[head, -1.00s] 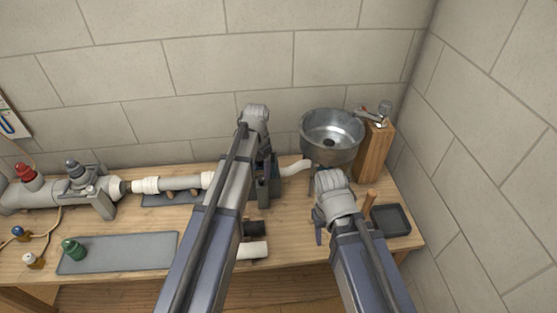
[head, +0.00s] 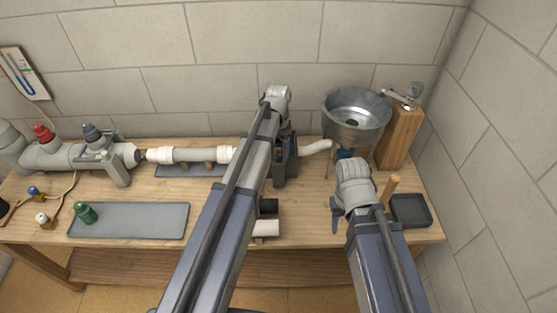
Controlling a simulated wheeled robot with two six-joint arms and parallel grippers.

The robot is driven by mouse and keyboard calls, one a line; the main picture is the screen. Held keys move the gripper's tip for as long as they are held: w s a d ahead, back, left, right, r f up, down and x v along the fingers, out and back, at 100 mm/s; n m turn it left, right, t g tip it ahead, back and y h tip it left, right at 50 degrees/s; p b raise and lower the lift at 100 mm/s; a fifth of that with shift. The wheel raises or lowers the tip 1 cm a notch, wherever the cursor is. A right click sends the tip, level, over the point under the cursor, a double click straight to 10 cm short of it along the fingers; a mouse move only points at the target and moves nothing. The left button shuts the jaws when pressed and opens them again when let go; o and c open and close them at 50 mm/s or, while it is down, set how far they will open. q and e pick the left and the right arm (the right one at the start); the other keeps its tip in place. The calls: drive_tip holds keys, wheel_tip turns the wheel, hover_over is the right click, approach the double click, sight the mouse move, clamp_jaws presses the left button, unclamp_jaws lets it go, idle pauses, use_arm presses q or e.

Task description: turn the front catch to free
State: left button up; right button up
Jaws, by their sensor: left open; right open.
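The front catch cannot be made out for certain. A dark upright fitting (head: 279,168) stands on the bench at the right end of the white pipe (head: 190,155), partly behind my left arm. My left gripper (head: 287,140) is above and by this fitting, mostly hidden by its own wrist and arm; it is open. Whether it touches the fitting cannot be told. My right gripper (head: 336,214) is open and low over the bench, in front of the metal basin (head: 356,105). One dark finger shows; the rest is behind its wrist.
A grey valve (head: 103,152) and red knob (head: 43,133) sit on the pipe run at left. A green-topped part (head: 86,212) is on a grey mat (head: 145,220). A wooden post (head: 399,137), a peg (head: 391,188) and a dark tray (head: 410,212) are at right.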

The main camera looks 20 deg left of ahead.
use_arm(q)
wheel_tip(320, 180, down, 2)
drive_tip(key=shift+f+b, duration=0.1)
drive_tip(key=shift+b, duration=0.5)
drive_tip(key=shift+c, duration=0.2)
clamp_jaws()
